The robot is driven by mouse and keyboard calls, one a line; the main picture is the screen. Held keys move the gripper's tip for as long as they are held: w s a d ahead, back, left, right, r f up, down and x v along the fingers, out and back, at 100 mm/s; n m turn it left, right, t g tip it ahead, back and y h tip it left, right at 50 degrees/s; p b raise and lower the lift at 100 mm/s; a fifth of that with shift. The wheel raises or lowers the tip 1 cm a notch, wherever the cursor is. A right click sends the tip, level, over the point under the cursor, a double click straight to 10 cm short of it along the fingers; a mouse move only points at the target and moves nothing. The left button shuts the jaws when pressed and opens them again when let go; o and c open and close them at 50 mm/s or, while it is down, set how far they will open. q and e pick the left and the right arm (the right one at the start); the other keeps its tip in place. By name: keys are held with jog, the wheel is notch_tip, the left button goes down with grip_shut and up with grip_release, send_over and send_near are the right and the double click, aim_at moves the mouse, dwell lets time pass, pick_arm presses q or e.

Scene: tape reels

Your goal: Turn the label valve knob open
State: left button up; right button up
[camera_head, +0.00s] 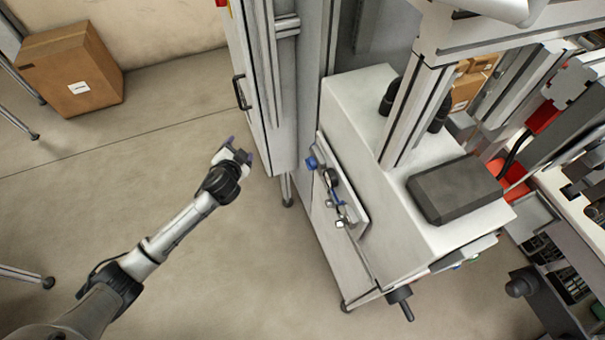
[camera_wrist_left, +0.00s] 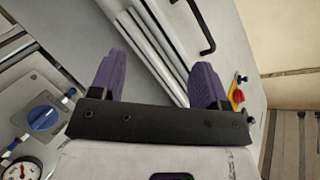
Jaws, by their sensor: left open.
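A blue knob (camera_head: 311,163) sits at the upper left end of a light valve panel (camera_head: 352,212) on the side of the white machine cabinet. In the left wrist view a blue knob (camera_wrist_left: 42,118) with a pale pointer shows on a grey panel at the left, with a small label beside it that is too small to read. My left gripper (camera_head: 238,155) is open and empty, left of the panel and apart from it. Its two purple fingers (camera_wrist_left: 158,75) are spread wide in the wrist view, with the knob outside them to the left. My right gripper is not in view.
A pressure gauge (camera_wrist_left: 22,170) sits below the knob. A tall grey cabinet (camera_head: 262,90) with a black handle stands just beyond my left gripper. A red and yellow switch (camera_wrist_left: 237,97) is at the right. A cardboard box (camera_head: 70,68) lies far left; the floor around my arm is clear.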

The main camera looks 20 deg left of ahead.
pick_arm(q)
notch_tip(320, 180, down, 3)
jog(key=w+m+t+h, duration=0.1)
jog(key=m+t+h, duration=0.1)
jog(key=h, duration=0.1)
jog(key=m+g+h, duration=0.3)
jog(key=m+h, duration=0.1)
jog(key=h, duration=1.1)
send_near(307, 164)
jog(key=b+x, duration=0.1)
jog(key=x, duration=0.9)
jog(key=shift+f+b, duration=0.25)
jog(key=shift+b, duration=0.15)
jog(key=shift+s, duration=0.1)
jog(key=shift+c, duration=0.2)
jog(key=c, duration=0.9)
